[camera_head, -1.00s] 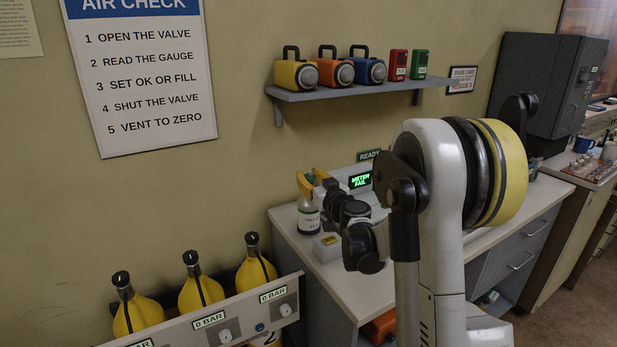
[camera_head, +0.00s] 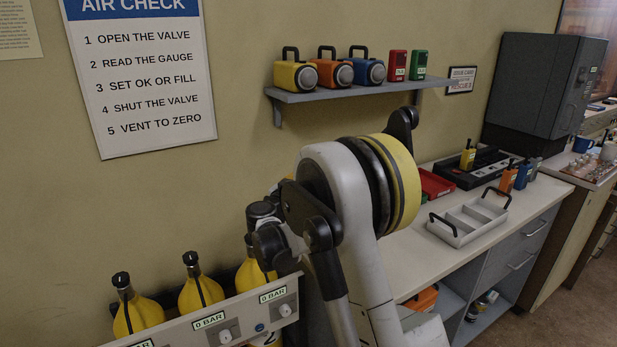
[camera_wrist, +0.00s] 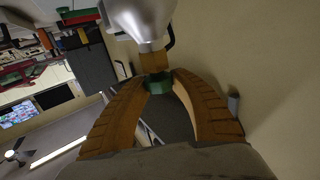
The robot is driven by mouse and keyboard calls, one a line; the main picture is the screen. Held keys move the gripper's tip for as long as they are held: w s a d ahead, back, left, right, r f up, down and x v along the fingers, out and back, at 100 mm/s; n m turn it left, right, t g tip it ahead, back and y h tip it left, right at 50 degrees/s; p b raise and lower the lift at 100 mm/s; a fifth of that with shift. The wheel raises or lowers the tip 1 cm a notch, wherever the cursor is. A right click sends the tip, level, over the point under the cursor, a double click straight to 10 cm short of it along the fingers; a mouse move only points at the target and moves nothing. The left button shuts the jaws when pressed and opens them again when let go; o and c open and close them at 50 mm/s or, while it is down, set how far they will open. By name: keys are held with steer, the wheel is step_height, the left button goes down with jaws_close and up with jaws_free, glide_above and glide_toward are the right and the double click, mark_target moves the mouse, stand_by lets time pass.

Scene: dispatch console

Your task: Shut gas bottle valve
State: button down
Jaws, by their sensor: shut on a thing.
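In the wrist view, the gas bottle (camera_wrist: 141,18) is a silver-grey body at the top, with a brass neck (camera_wrist: 151,66) and a green valve knob (camera_wrist: 158,87) at its end. My gripper (camera_wrist: 157,80) has its two tan curved fingers closed around the green knob, one on each side. In the head view my own arm hides the gripper, the gas bottle and the meter behind it. I cannot tell whether the bottle stands on the bench, nor how far the valve is turned.
Yellow cylinders (camera_head: 203,292) stand behind a panel (camera_head: 245,318) with "0 BAR" labels at front left. On the bench are a grey tray (camera_head: 455,236), a red tray (camera_head: 434,184) and a black charger (camera_head: 482,172). A shelf (camera_head: 300,96) with lamps hangs on the wall above.

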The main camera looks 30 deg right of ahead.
steer(key=m+g+h, duration=0.1)
steer(key=m+g, duration=0.1)
steer(key=g, duration=0.1)
steer(key=m+g+h+p, duration=0.1)
steer(key=m+g+h, duration=0.1)
steer(key=g, duration=0.1)
steer(key=shift+a+m, duration=0.1)
steer(key=shift+m, duration=0.2)
steer(key=shift+m+g+p, duration=0.4)
steer(key=shift+m+g, duration=0.75)
steer(key=shift+g, duration=0.75)
steer(key=shift+m+g+p, duration=0.4)
steer(key=shift+m+g, duration=0.75)
steer(key=shift+g, duration=0.75)
steer(key=c, duration=1)
jaws_free()
steer(key=a, duration=0.4)
steer(key=w+a, duration=0.1)
steer(key=a, duration=0.2)
steer(key=w+a, duration=0.1)
steer(key=a, duration=0.3)
steer(key=shift+a, duration=0.35)
